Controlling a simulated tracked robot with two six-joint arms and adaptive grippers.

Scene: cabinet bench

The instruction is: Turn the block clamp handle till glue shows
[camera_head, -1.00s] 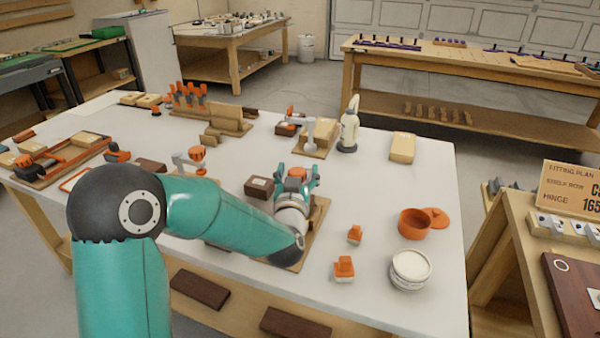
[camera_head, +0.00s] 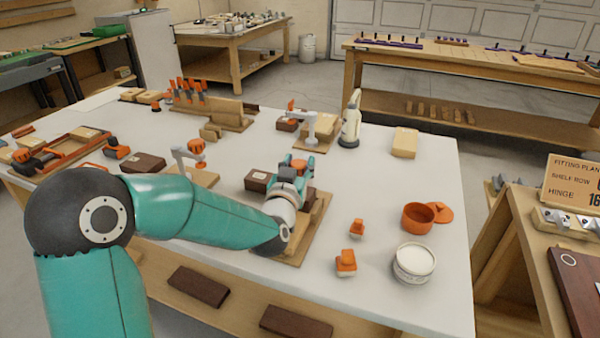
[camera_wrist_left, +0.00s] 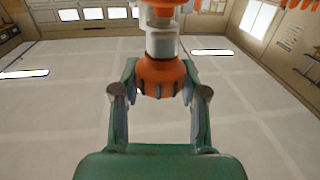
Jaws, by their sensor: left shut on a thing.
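My left gripper (camera_head: 292,172) is over a wooden board (camera_head: 317,222) near the middle of the white bench. In the left wrist view its two fingers (camera_wrist_left: 158,100) are shut around an orange ribbed handle (camera_wrist_left: 160,76) of the block clamp. Above the handle in that view is a pale clear section with more orange behind it. In the head view my gripper and wrist hide most of the clamp and its joint, so I cannot tell whether glue shows. My right gripper is not in view.
A dark block with a pale label (camera_head: 257,181) lies left of my gripper. A grey clamp with an orange knob (camera_head: 196,147) stands further left. A glue bottle (camera_head: 350,122), orange pot (camera_head: 417,217) and white tub (camera_head: 414,262) stand to the right.

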